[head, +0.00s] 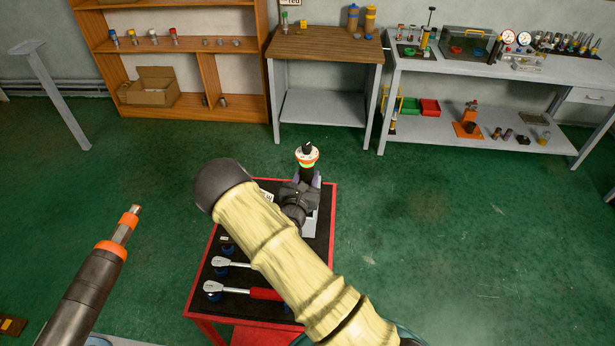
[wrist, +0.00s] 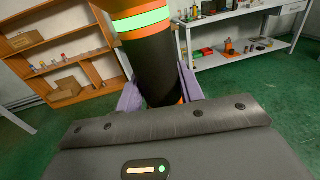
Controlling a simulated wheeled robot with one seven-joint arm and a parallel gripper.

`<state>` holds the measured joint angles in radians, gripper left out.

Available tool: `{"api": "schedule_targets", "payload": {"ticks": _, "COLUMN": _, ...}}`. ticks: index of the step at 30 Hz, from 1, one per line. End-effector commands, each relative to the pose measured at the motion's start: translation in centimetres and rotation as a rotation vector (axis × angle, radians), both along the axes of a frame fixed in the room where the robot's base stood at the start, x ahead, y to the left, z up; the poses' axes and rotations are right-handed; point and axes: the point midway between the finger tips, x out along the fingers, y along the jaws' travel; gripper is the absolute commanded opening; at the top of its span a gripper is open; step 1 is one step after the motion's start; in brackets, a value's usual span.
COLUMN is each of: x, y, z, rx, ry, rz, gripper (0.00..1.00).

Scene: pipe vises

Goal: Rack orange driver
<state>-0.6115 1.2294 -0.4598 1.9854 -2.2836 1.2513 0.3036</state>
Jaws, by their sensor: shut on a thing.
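My gripper (head: 309,182) is shut on a black cylindrical tool with orange and light green bands, which I take for the orange driver (head: 306,160). In the head view its pale top with a dark knob faces up, over the back edge of the red cart. In the wrist view, the purple fingers (wrist: 160,92) press the sides of the driver's black body (wrist: 145,50), and its upper end is cut off. Another tool with a dark grey body, orange collars and a metal tip (head: 95,275) stands large at the left. I cannot make out a rack for the driver.
The red cart (head: 331,215) carries ratchets (head: 232,290) on a black mat, partly hidden by my arm. A wooden-topped bench (head: 325,45), a grey bench (head: 470,70) and an orange shelf (head: 185,110) stand along the wall. Green floor is clear at right.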

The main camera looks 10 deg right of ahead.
Motion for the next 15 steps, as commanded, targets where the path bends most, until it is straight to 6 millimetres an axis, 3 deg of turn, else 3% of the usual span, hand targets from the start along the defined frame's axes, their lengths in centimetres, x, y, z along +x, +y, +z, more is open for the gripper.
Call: {"api": "schedule_targets", "payload": {"ticks": 15, "x": 0.06, "y": 0.20, "z": -0.78, "rx": 0.000, "ry": -0.005, "rz": 0.003, "gripper": 0.01}}
